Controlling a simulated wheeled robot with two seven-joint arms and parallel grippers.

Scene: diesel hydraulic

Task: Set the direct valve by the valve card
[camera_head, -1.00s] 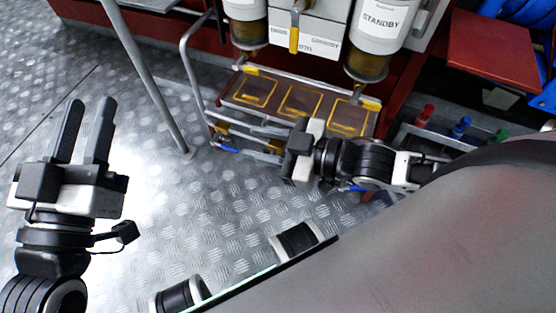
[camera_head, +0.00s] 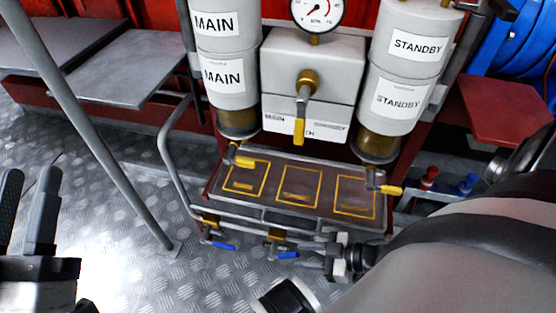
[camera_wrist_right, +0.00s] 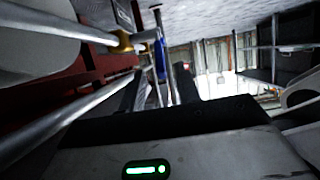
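I cannot tell which valve is the direct valve, and I make out no valve card. Two small valves with blue handles, a left one (camera_head: 222,245) and a middle one (camera_head: 287,255), hang on the low pipe under the tray. My right gripper (camera_head: 342,257) is low by that pipe, right of the middle one, partly hidden by my arm. In the right wrist view its fingers (camera_wrist_right: 160,92) are apart, with a blue handle (camera_wrist_right: 161,60) seen beyond the gap. A yellow-handled selector valve (camera_head: 301,115) points down between the filters. My left gripper (camera_head: 27,215) is open and empty.
MAIN (camera_head: 222,75) and STANDBY (camera_head: 405,75) canisters flank a gauge (camera_head: 317,12). Two yellow-handled drain valves, left (camera_head: 240,158) and right (camera_head: 385,187), sit above the yellow-outlined tray (camera_head: 318,160). A grey post (camera_head: 95,135) and a curved rail (camera_head: 165,150) stand left; plate floor is clear there.

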